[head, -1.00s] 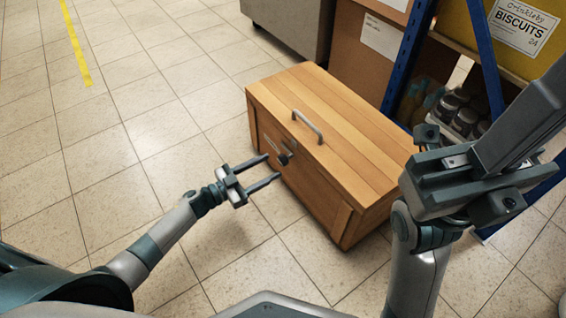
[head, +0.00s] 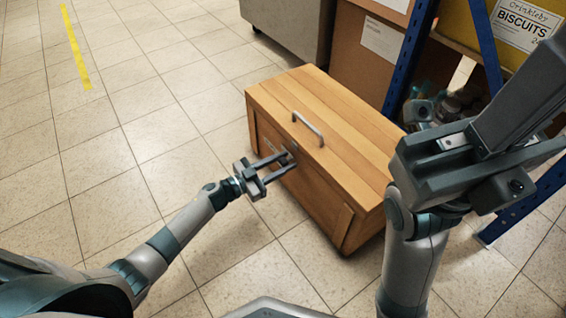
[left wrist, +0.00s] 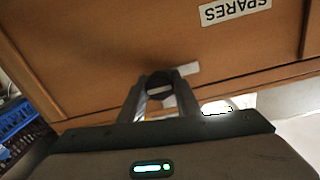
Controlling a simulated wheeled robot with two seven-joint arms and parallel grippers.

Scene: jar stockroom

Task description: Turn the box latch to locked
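The wooden box (head: 345,130) stands on the tiled floor with its lid down. Its latch, a dark knob on the front face, sits between the fingers of my left gripper (head: 291,160) in the head view. The left wrist view shows the black latch knob (left wrist: 160,83) with a finger close on each side; the fingers look shut on it. A pale label strip lies beside the knob, partly hidden by a finger. The knob's pointing direction is hard to read. My right gripper (head: 515,95) is raised at the right, empty, its fingers apparently together.
A metal handle (head: 308,129) is on the lid. A blue-posted shelf (head: 408,60) with jars and a yellow biscuits box (head: 520,25) stands behind right. A grey cabinet (head: 288,25) is at the back. The floor at left is clear.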

